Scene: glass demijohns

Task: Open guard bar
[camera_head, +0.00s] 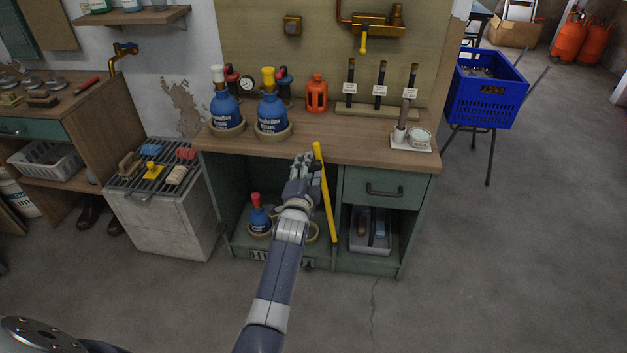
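The guard bar is a yellow bar (326,195), standing nearly upright and slightly tilted at the front of the bench's open lower compartment, near its right side. My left gripper (307,163) is just left of the bar's upper part, below the bench top edge. Its fingers are small and point up; whether they touch the bar or are parted is unclear. Behind my arm, a blue demijohn with a red cap (259,216) stands on the lower shelf. An empty-looking ring beside it is partly hidden by my arm. My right gripper is not in view.
Blue demijohns with a white cap (226,108) and a yellow cap (271,112) stand in rings on the bench top (330,147). A drawer (385,188) is right of the bar. A grill-topped block (165,215) stands left.

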